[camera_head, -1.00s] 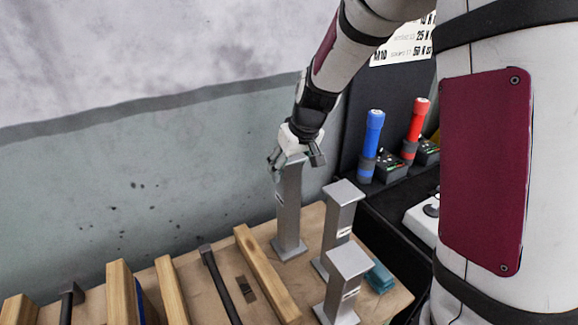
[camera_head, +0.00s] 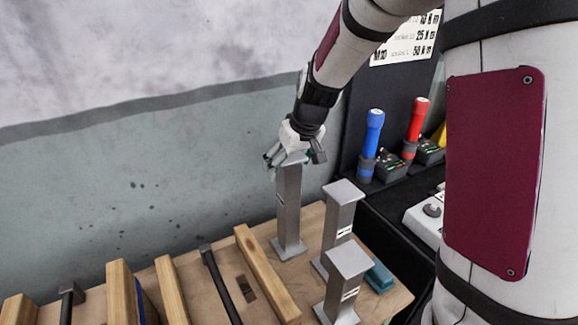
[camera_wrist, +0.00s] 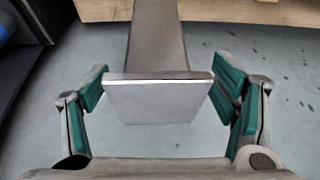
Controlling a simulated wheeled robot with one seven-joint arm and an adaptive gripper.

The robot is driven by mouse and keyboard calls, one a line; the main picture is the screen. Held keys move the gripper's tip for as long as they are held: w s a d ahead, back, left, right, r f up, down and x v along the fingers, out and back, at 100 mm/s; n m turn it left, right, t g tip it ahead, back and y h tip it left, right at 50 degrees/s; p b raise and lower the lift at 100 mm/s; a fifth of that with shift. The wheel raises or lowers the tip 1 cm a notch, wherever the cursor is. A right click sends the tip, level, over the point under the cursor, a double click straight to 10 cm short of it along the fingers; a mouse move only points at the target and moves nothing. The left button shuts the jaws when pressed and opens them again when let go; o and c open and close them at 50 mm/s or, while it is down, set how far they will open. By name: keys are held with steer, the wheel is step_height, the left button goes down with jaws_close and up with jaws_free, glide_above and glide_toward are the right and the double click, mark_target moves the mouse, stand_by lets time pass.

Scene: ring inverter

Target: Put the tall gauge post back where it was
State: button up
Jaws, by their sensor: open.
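The tall gauge post (camera_head: 289,210) is a grey metal column with a flat square cap and a square foot. It stands upright on the wooden bench top at the back, next to the wall. My gripper (camera_head: 290,160) is at its top, open around or just over the cap. In the wrist view the post's cap (camera_wrist: 158,98) lies between the open green-padded fingers of my gripper (camera_wrist: 160,110), with gaps on both sides. Two shorter grey posts stand to its right, the middle one (camera_head: 338,225) and the front one (camera_head: 345,285).
A teal block (camera_head: 378,277) lies by the shorter posts. A wooden bar (camera_head: 266,272) and a dark bar (camera_head: 220,285) lie left of the tall post. Blue (camera_head: 372,135) and red (camera_head: 415,125) handled tools stand on the dark rack to the right. The wall is close behind.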

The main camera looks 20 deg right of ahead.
steer(key=v, duration=1.1)
steer(key=s+a+r+m+h, duration=0.1)
steer(key=s+r+m, duration=0.1)
steer(key=s, duration=2.4)
steer(key=shift+t, duration=0.3)
steer(key=shift+c, duration=0.3)
